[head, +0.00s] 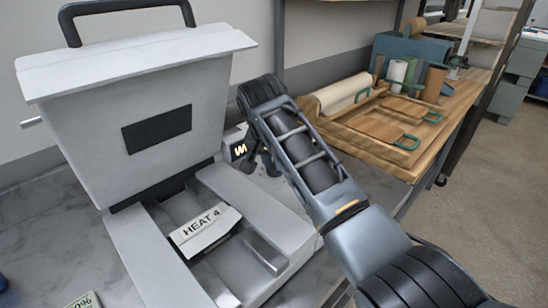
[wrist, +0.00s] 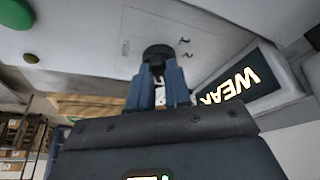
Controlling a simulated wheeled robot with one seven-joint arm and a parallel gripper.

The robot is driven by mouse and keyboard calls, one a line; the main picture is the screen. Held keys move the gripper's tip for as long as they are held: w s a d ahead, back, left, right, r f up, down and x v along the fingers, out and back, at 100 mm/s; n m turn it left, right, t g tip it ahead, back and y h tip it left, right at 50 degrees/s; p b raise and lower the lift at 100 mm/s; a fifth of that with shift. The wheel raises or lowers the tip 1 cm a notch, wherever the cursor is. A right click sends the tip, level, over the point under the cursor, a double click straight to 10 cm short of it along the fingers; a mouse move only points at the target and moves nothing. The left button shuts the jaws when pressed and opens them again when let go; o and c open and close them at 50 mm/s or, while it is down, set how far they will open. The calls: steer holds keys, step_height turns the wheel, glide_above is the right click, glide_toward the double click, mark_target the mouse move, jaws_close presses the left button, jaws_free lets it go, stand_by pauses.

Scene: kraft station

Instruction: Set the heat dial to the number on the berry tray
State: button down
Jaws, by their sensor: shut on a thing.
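In the wrist view, my gripper (wrist: 159,82) has its two blue fingers shut on a round black dial (wrist: 158,52) on a pale panel. Small dark marks, which look like digits, stand beside the dial; I cannot read its setting surely. A dark display (wrist: 238,87) next to it shows "WEAK", partly cut by my gripper. In the head view, a white tray or packet (head: 205,231) marked "HEAT 4" lies in the grey machine's open lower part. Its contents are not visible. There my gripper is mostly hidden behind my arm, near the small lit display (head: 239,151).
The grey machine (head: 85,140) has its large lid raised, with a black handle on top. A wooden bench (head: 400,165) with boards, rolls and cups stands at the right. A green printed card (head: 84,301) lies at the lower left. Open floor lies far right.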

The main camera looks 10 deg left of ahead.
stand_by(0.4)
steer(key=c, duration=1.1)
jaws_free()
steer(key=shift+o, duration=0.2)
steer(key=b+v, duration=0.1)
steer(key=v, duration=0.6)
steer(key=shift+r, duration=0.35)
steer(key=shift+s, duration=0.2)
